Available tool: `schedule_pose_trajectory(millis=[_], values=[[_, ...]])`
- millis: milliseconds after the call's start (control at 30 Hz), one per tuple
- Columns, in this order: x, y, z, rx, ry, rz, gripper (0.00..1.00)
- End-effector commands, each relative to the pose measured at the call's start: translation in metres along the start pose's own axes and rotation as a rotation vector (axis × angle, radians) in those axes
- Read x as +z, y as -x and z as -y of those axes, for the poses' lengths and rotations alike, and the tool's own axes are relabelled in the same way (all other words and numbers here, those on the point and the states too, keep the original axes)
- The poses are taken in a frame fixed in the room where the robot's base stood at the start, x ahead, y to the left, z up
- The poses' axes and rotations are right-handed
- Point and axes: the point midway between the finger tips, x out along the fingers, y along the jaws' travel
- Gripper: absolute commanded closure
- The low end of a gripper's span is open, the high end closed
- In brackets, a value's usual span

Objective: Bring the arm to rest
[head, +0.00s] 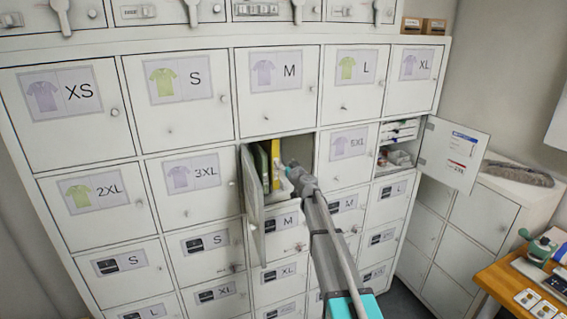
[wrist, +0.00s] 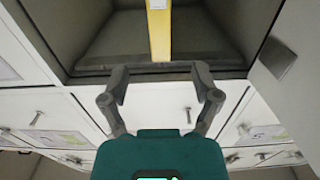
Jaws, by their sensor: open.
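My gripper (head: 286,171) is at the mouth of an open locker compartment in the middle of the cabinet, below the M door. In the wrist view my gripper (wrist: 158,78) has its two fingers spread wide, with nothing between the tips. A yellow upright item (wrist: 160,30) stands inside the compartment, just past the fingertips. In the head view the yellow item (head: 264,166) shows beside a green one at the compartment's left. My arm reaches in from the lower right and hides part of the compartment and nearby doors.
The compartment's open door (head: 253,195) stands out close to the left of my gripper. Another open door (head: 455,153) sticks out at the right, by a compartment with white items. A low cabinet (head: 455,225) and wooden table (head: 520,285) stand at the right.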

Motion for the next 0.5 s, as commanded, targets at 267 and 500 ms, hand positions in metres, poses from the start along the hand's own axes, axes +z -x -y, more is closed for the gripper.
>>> schedule_pose_trajectory(millis=[267, 500], values=[[0.0000, 0.0007, -0.0002, 0.000, 0.000, 0.000, 0.20], [0.0046, 0.0067, 0.0053, -0.020, 0.000, 0.007, 0.20]])
